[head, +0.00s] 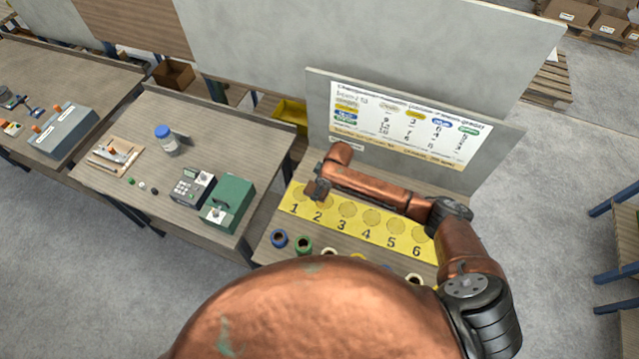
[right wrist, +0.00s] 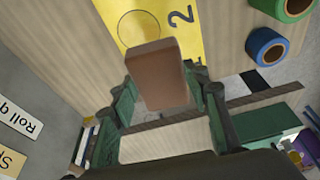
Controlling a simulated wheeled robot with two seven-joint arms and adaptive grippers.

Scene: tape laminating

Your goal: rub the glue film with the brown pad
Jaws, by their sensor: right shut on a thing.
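The brown pad (right wrist: 160,78) is a block clamped between the fingers of my right gripper (right wrist: 157,88). In the right wrist view it hangs over the yellow numbered strip (right wrist: 107,8), covering most of number 1 and its circle. The circle beside number 2 (right wrist: 138,27) is partly visible. In the head view my right gripper (head: 317,188) is over the left end of the yellow strip (head: 385,222), near circles 1 and 2. I cannot make out the glue film or whether the pad touches the strip. My left gripper is not in view.
A blue roll (head: 279,239) and a green roll (head: 303,245) stand in front of the strip, with more rolls to the right. A printed board (head: 410,120) stands behind. The left table holds a green box (head: 228,203) and a grey keypad device (head: 192,186).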

